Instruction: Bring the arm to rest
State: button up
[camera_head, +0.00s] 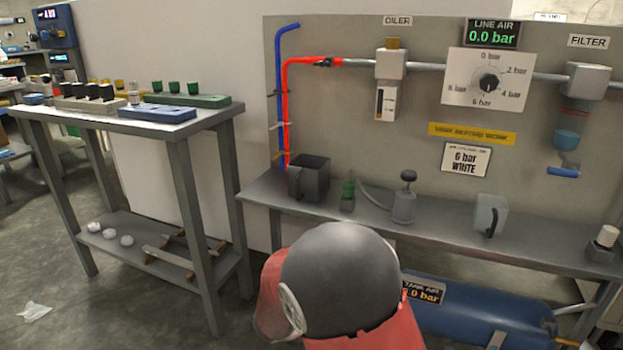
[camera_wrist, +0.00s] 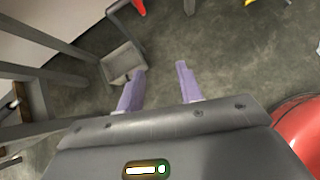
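My gripper (camera_wrist: 159,70) shows in the wrist view as two pale purple fingers. They stand apart with nothing between them, so it is open and empty. The fingers point over bare grey floor (camera_wrist: 225,65). A grey box-like thing (camera_wrist: 121,60) shows beyond the left finger; I cannot tell whether they touch. The gripper does not show in the head view.
A side table (camera_head: 220,112) with blocks and a lower shelf stands at left. A workbench (camera_head: 400,225) holds a dark jug (camera_head: 308,180), a pump-topped can (camera_head: 403,205) and a grey mug (camera_head: 489,214). A blue tank (camera_head: 480,315) lies below. Scrap (camera_head: 34,311) lies on open floor.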

jog(key=s+d+r+m+g+p, duration=0.1)
jog(key=s+d+r+m+p, duration=0.1)
jog(key=s+d+r+m, duration=0.45)
jog(key=s+d+r+m+g+p, duration=0.2)
jog(key=s+d+r+m, duration=0.2)
jog(key=d+r+m, duration=0.6)
jog(key=s+a+r+m+y+p, duration=0.1)
jog(key=s+r+m+y, duration=0.1)
jog(key=s+r+m, duration=0.3)
jog(key=s+a+r+m+t+y+p, duration=0.1)
jog(key=s+r+m+y+p, duration=0.1)
jog(key=s+r+m, duration=0.4)
jog(key=s+r+y, duration=0.1)
jog(key=s, duration=0.2)
jog(key=shift+a+p, duration=0.25)
jog(key=shift+p, duration=0.05)
jog(key=shift+w+d+r+m, duration=0.1)
jog(key=shift+m, duration=0.15)
